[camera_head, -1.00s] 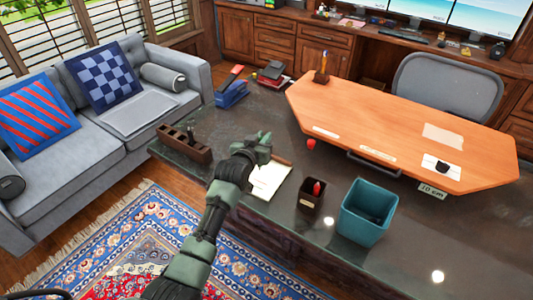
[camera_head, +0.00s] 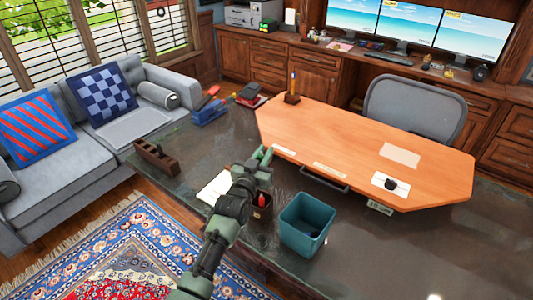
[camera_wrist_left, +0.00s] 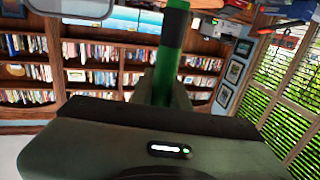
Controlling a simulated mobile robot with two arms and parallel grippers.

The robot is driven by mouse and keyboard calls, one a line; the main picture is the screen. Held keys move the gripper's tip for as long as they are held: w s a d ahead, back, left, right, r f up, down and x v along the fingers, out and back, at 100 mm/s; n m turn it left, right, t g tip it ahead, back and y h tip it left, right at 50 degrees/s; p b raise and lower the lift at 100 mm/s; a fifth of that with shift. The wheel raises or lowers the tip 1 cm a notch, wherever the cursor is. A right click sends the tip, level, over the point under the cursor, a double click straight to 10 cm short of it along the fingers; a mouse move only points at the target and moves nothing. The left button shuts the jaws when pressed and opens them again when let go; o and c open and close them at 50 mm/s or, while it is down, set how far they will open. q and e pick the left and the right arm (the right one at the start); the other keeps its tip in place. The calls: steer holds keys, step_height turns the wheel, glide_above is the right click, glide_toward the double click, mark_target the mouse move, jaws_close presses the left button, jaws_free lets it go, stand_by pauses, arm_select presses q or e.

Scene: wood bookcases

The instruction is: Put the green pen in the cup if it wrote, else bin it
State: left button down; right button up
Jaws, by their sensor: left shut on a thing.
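My left gripper (camera_head: 262,157) is shut on the green pen (camera_wrist_left: 170,50), which stands up from the jaws in the left wrist view. In the head view the pen cannot be made out against the green gripper. The gripper is above the desk, close to the small dark brown cup (camera_head: 262,212), and my arm partly covers that cup. A red item sticks up inside the cup. The teal bin (camera_head: 307,225) stands right of the cup, with something dark inside. White paper (camera_head: 213,190) lies left of the cup, partly behind my arm; no mark is readable. My right gripper is out of view.
A raised orange wooden board (camera_head: 350,150) covers the desk's far right. A pen holder (camera_head: 292,98) stands on its far left corner. A brown block (camera_head: 155,158) and a blue stapler (camera_head: 209,112) lie on the left. Dark desktop is free right of the bin.

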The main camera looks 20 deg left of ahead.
arm_select(q)
step_height(320, 180, down, 9)
steer(key=b, duration=0.6)
steer(key=shift+d+b, duration=0.25)
steer(key=shift+b, duration=0.15)
steer(key=c, duration=1.4)
jaws_free()
steer(key=shift+r, duration=0.1)
steer(key=shift+o, duration=0.5)
steer(key=s, duration=0.7)
steer(key=shift+s+a+b, duration=0.25)
steer(key=shift+s+b, duration=0.05)
steer(key=shift+s, duration=0.1)
